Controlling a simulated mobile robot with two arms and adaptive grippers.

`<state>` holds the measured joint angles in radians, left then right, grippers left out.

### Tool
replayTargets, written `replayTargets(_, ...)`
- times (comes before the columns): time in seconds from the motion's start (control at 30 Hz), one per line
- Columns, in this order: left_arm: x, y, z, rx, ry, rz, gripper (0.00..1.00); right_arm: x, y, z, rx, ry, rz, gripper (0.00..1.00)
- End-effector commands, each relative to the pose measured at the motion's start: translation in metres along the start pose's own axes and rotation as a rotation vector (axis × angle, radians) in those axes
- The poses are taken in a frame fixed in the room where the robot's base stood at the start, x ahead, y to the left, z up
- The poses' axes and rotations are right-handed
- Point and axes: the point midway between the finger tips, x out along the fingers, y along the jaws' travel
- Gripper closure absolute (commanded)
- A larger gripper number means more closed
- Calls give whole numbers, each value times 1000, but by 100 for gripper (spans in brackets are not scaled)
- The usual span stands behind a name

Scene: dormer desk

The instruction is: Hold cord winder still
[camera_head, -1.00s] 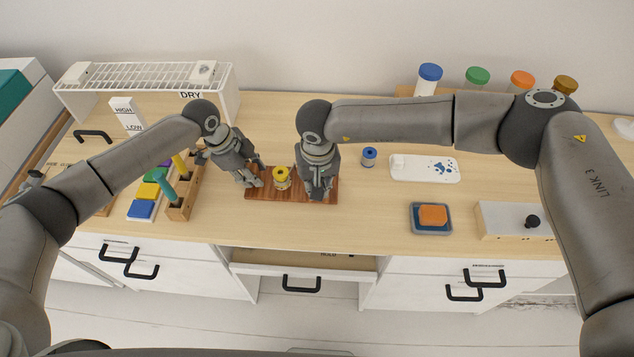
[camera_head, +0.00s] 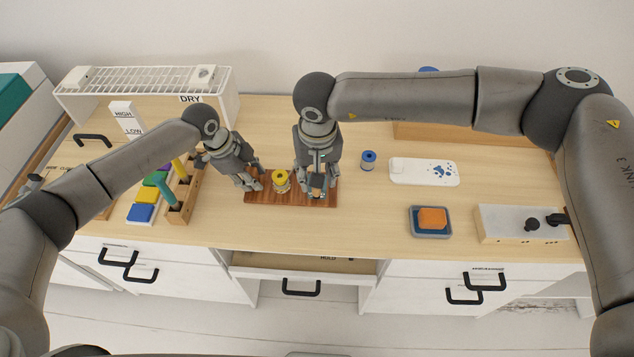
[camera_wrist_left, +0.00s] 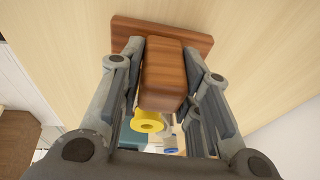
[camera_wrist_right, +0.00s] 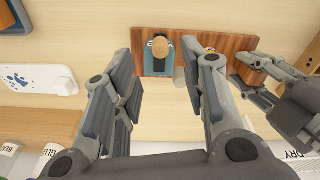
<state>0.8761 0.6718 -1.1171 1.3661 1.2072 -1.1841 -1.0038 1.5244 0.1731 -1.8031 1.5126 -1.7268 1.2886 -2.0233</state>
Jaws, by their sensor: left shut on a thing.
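The cord winder is a reddish-brown wooden board (camera_head: 290,198) on the desk, with a yellow spool (camera_head: 281,182) near its middle. In the left wrist view, a wooden block (camera_wrist_left: 163,75) stands on the board (camera_wrist_left: 203,42), and the yellow spool (camera_wrist_left: 147,122) shows beyond it. My left gripper (camera_head: 256,184) is shut on this block at the board's left end. My right gripper (camera_head: 317,192) is over the board's right part. In the right wrist view its fingers (camera_wrist_right: 160,92) are open and apart, facing a blue piece with a round wooden knob (camera_wrist_right: 160,47). Nothing shows between the fingertips.
A blue spool (camera_head: 368,160) stands right of the board, near a white tray (camera_head: 424,172). An orange sponge (camera_head: 432,217) lies further right. A wooden rack (camera_head: 185,205) with colored handles stands close by my left gripper. A white wire rack (camera_head: 145,92) is behind.

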Motion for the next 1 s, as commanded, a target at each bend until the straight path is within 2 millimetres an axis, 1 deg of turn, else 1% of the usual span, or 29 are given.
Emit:
replayTargets(0.03, 3, 2, 3, -1, -7, 4, 100, -12, 0, 0, -1, 3, 0, 60)
replayTargets(0.1, 3, 2, 3, -1, -6, 4, 100, -24, 1, 0, 1, 2, 0, 60)
replayTargets(0.2, 3, 2, 3, -1, -6, 4, 100, -40, 1, 0, 1, 2, -1, 60)
replayTargets(0.33, 3, 2, 3, -1, -6, 5, 100, -51, 1, 0, 2, 1, 0, 60)
replayTargets(0.5, 3, 2, 3, -1, -5, 5, 100, -56, 1, 1, 2, 1, 0, 60)
replayTargets(1.0, 3, 2, 2, -1, -5, 5, 100, -55, 1, 1, 2, 0, 0, 60)
